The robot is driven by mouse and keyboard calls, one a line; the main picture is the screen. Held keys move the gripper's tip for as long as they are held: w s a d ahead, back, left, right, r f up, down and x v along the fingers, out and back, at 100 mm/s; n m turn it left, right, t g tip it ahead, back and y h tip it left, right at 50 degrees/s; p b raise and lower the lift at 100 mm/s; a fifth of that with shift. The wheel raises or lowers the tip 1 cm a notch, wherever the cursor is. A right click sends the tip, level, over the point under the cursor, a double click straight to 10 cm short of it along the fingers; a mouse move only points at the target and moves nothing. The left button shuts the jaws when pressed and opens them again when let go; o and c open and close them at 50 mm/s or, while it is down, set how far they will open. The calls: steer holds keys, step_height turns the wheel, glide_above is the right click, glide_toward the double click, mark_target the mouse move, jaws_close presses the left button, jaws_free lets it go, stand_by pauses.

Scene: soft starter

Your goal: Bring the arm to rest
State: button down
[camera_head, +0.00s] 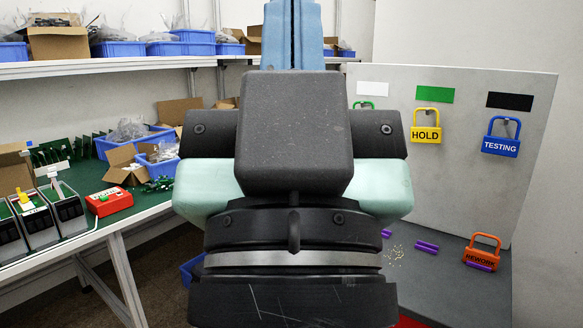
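My arm stands large in the middle of the head view, close to the camera. Its black and pale teal end section, with a metal ring low down, points up the picture. Two light blue upright pieces rise from behind the black block and look like my gripper (293,35). A thin line runs between them, and their upper ends are cut off by the frame. I cannot tell whether it is open or shut, and nothing held shows. The arm hides the middle of the scene.
At the right, a grey panel (400,85) carries a yellow HOLD padlock (426,124) and a blue TESTING padlock (501,138). An orange REWORK padlock (481,253) and purple pieces (426,247) lie on the grey surface below. At the left, a green bench (105,209) holds devices, a red box (109,202) and bins.

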step_height(320, 180, up, 16)
steer(key=p, duration=1.3)
steer(key=shift+w+a+f, duration=0.1)
